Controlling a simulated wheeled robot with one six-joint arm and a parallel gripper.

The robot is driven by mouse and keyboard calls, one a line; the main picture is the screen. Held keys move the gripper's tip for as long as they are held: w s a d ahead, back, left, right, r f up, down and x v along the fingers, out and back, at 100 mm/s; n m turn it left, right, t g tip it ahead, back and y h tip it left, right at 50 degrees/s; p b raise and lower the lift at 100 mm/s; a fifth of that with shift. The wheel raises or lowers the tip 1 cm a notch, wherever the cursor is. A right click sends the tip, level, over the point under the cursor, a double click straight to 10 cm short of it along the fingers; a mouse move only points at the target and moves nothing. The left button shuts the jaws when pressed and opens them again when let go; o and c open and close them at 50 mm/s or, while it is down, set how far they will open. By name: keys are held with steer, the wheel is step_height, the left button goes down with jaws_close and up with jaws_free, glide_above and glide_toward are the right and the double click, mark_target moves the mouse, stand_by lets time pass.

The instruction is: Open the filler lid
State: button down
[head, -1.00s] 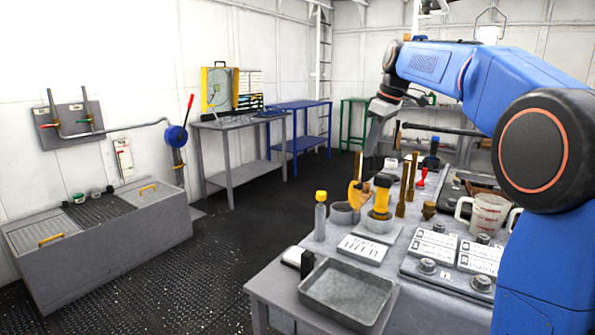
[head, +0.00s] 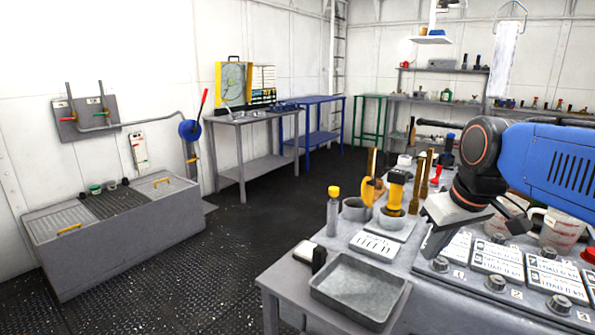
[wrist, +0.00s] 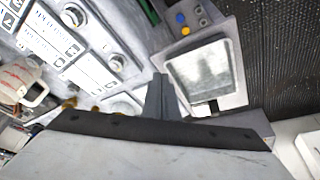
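No part in view is clearly marked as the filler lid. The long grey chest (head: 120,240) at the left has two light lid panels with yellow handles, one handle (head: 69,229) at the near end and one (head: 161,182) at the far end. Both panels look shut. On the bench at the right, a plate carries several round metal caps, one of them (head: 440,263) beside my gripper. My gripper (head: 432,248) hangs above the bench near these caps, far from the chest. In the wrist view its grey fingers (wrist: 162,95) point over the bench; their gap does not show clearly.
A shallow metal tray (head: 360,288) lies at the bench's near corner. A yellow-capped bottle (head: 334,212), a yellow torch-like item (head: 396,190) and a white jug (head: 548,228) stand on the bench. The dark floor (head: 235,260) between bench and chest is clear.

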steer(key=s+d+f+m, duration=0.1)
steer(key=s+f+m, duration=0.2)
steer(key=s+f, duration=0.9)
steer(key=shift+s+d+f+t+h, duration=0.15)
steer(key=shift+s+f+t+h, duration=0.15)
steer(key=shift+s+f, duration=0.1)
